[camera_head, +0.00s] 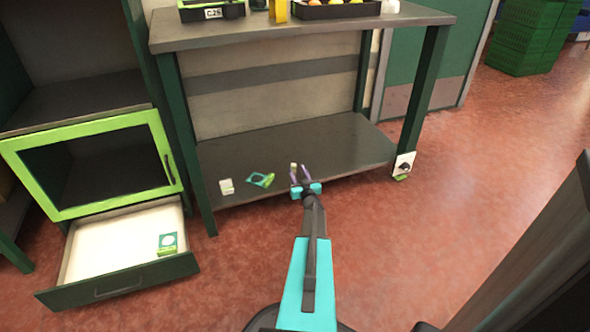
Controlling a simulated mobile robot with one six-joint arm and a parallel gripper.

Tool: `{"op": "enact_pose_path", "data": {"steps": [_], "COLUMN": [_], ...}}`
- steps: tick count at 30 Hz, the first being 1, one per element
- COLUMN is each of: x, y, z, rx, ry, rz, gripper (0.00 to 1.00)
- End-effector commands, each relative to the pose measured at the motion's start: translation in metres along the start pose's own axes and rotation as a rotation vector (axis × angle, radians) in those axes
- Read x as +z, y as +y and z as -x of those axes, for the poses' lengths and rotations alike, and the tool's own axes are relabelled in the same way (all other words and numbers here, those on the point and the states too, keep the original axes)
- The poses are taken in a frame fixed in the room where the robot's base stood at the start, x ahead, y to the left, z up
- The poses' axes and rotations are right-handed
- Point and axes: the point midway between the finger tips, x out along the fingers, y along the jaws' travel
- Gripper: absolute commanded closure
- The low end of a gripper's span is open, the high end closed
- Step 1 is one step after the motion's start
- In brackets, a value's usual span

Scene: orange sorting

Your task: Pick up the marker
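My gripper (299,173) is over the front edge of the table's lower shelf (330,140). No other thing in view is clearly a marker. A teal and green flat item (260,180) and a small white block (226,186) lie to the left on the shelf.
An open drawer (105,288) at lower left holds a green and white box (168,243). A green-framed door (40,205) stands above it. The table top (420,14) carries trays. A white card (403,164) is by the right table leg.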

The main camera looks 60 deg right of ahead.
Motion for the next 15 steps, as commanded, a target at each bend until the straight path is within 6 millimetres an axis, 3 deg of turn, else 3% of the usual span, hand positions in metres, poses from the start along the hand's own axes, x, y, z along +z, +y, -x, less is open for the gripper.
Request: {"op": "enact_pose_path", "data": {"steps": [7, 15], "x": [0.003, 0.008], "y": [-0.001, -0.003], "z": [-0.007, -0.031], "rx": [-0.001, -0.002], "ry": [0.001, 0.001], "rz": [0.000, 0.000], "gripper": [0.62, 0.62]}}
